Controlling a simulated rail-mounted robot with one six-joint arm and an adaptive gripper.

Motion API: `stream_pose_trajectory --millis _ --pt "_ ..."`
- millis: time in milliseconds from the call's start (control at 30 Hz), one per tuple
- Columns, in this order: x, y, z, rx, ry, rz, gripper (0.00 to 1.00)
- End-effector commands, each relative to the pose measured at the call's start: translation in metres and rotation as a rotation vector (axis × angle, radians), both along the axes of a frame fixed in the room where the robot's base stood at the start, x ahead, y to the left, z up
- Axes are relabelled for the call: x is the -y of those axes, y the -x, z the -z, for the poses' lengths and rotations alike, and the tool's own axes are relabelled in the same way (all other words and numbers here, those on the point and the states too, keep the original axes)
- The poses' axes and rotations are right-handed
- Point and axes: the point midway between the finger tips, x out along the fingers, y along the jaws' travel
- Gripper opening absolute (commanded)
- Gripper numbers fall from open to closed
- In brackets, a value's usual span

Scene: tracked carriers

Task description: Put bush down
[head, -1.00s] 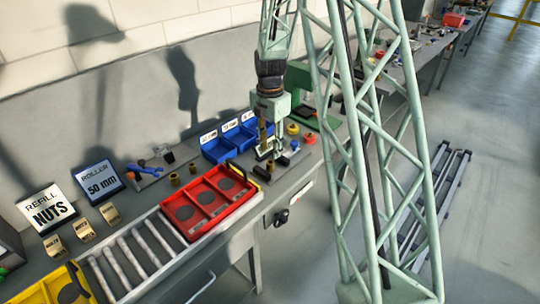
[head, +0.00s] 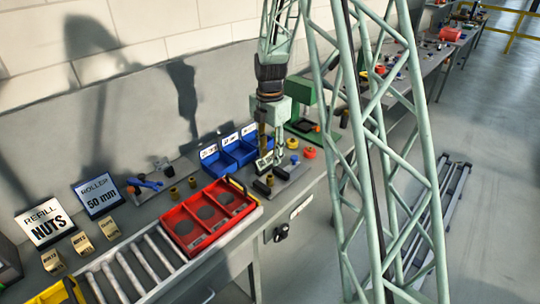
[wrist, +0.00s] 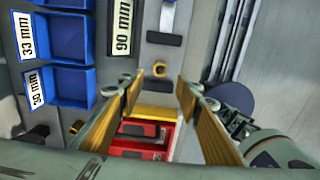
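My gripper (wrist: 157,84) is open, with its two yellow-brown finger pads apart in the wrist view. It also shows in the head view (head: 266,163), above the back part of the bench near the blue bins. A small yellow-brass bush (wrist: 159,69) stands on the grey surface beyond the fingertips in the wrist view, apart from both fingers. It sits between two dark blocks, a far one (wrist: 165,39) and a near one (wrist: 150,96). Two other brass bushes stand on the bench left of the red tray, one nearer (head: 174,192) and one farther (head: 192,182).
Blue labelled bins (head: 233,168) stand against the wall side. A yellow part (head: 293,143) and a red part (head: 309,153) lie right of my gripper. A green press-like fixture (head: 300,90) stands behind.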

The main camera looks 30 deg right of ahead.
Motion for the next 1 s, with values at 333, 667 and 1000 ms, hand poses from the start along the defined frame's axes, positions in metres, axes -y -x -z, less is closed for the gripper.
stream_pose_trajectory --millis 333,667,1000 --pt "-0.004 0.003 -0.011 0.007 0.002 0.026 0.32" --pt "-0.026 0.022 -0.062 0.034 0.006 0.169 0.32" --pt "-0.056 0.054 -0.123 0.071 0.004 0.367 0.32"
